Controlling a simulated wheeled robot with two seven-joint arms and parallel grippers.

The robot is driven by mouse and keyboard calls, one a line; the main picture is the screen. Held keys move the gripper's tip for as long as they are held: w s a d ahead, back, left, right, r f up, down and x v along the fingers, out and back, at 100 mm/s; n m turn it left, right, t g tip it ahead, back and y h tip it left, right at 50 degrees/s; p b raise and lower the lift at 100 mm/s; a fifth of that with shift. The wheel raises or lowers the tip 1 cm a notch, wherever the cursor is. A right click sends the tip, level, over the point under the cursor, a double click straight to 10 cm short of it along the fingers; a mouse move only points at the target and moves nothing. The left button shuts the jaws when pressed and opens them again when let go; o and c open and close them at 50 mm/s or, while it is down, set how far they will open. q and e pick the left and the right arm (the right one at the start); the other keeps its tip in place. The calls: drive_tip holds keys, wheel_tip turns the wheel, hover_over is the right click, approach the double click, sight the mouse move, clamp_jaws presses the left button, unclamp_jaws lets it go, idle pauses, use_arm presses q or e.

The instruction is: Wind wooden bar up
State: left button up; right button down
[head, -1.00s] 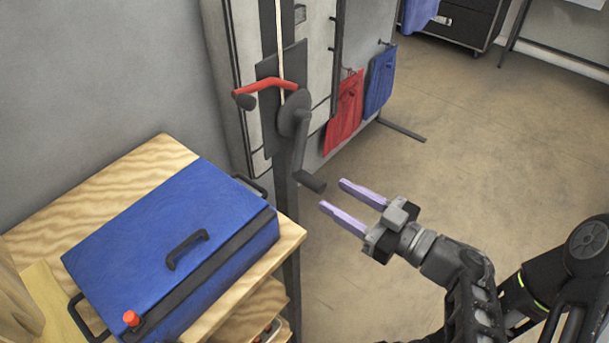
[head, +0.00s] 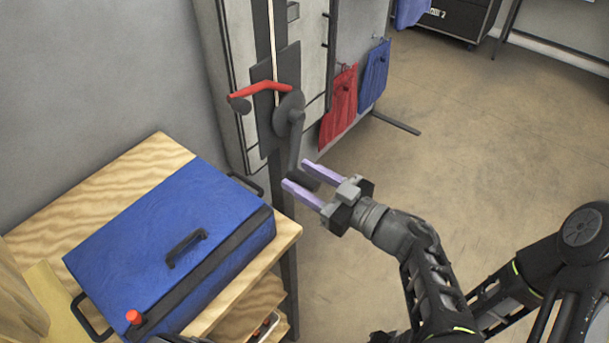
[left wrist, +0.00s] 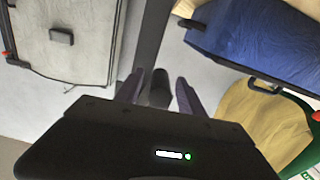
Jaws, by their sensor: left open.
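The winch (head: 288,112) is on a dark post, with a dark crank arm hanging down to a dark handle grip (head: 300,179). A red lever (head: 262,88) sits beside its drum, and a pale rope (head: 271,40) runs upward. My left gripper (head: 296,174) is open, its purple fingers on either side of the handle grip. The left wrist view also shows the grip (left wrist: 160,88) between the fingers; I cannot tell whether they touch it. I see no wooden bar in either view. My right gripper is not in view.
A blue case (head: 170,235) with black handles and an orange-red knob (head: 133,317) sits on a wooden shelf unit (head: 150,160) at the left. Red cloth (head: 340,110) and blue cloth (head: 374,75) hang behind the winch.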

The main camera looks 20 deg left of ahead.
use_arm(q)
clamp_jaws()
idle(0.4)
idle(1.0)
